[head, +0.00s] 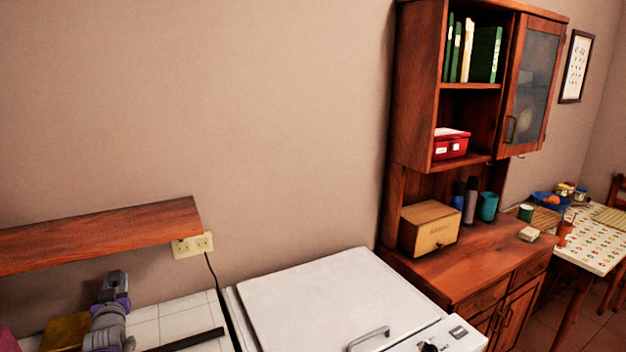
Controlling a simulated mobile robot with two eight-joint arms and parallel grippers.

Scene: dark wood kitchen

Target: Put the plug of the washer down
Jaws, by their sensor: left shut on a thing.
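My left gripper (115,284), grey with purple parts, is at the lower left, above the white tiled counter. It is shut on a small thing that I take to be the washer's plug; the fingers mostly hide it. The cream wall socket (193,245) is to the right of and above the gripper, apart from it. A black cord (213,275) hangs from the socket's right side down behind the washer's left edge. The white washer (330,292) stands at the bottom middle with its lid shut. My right gripper is not in view.
A wooden shelf (100,235) juts from the wall above my left gripper. White tiles (180,311) show bare left of the washer, with a dark bar (185,340) at their front. A wooden cabinet (460,270) with a wooden box (429,228) stands right of the washer.

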